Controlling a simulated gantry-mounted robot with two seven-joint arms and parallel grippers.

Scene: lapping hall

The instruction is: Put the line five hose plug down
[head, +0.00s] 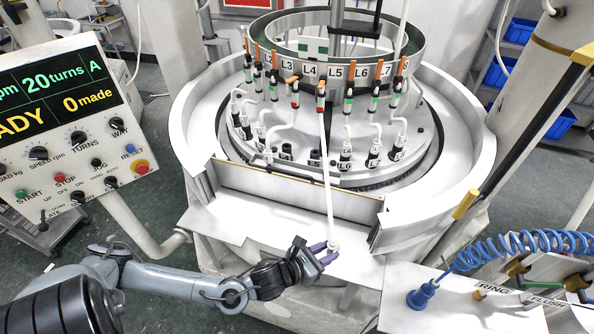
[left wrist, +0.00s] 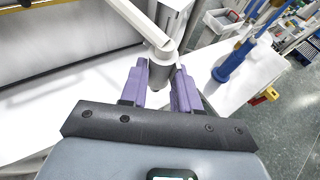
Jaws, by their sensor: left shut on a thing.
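My left gripper (head: 326,250) has purple fingers shut on the plug (head: 333,246) at the lower end of a white hose (head: 328,180). The hose runs up, nearly straight, to the valve (head: 321,95) below the L5 label (head: 335,71). In the left wrist view the pale grey plug (left wrist: 160,70) sits between the two purple fingers (left wrist: 160,84), with the hose leaving its top. The plug is over the front of the white ledge (head: 270,228); I cannot tell whether it touches. My right gripper is not in view.
Other hoses end at dark sockets on the round machine plate, such as the L6 socket (head: 345,160). A control panel (head: 70,120) stands at left. A side shelf (head: 450,305) at right holds a blue coiled hose (head: 510,245) and its blue nozzle (head: 423,295).

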